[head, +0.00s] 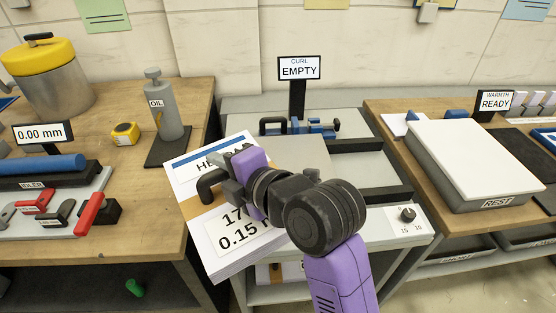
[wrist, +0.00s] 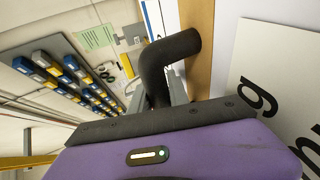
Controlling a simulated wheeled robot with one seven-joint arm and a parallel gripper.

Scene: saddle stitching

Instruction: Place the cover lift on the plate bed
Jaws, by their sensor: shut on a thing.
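The cover lift (head: 227,247) is a thick white stack with a blue stripe, a brown band, printed labels and a black handle (head: 208,186). My gripper (head: 222,176) is shut on this handle and holds the lift tilted in the air, between the left bench and the middle station. In the wrist view the black handle (wrist: 160,70) rises beside the brown band, and the white label (wrist: 280,90) is partly cut off.
An oil can (head: 167,110) stands on the left bench near a yellow tape measure (head: 125,133). A red-handled tool (head: 88,214) lies in front. A blue clamp (head: 310,127) sits at the station's back. A white block marked "REST" (head: 480,160) stands on the right bench.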

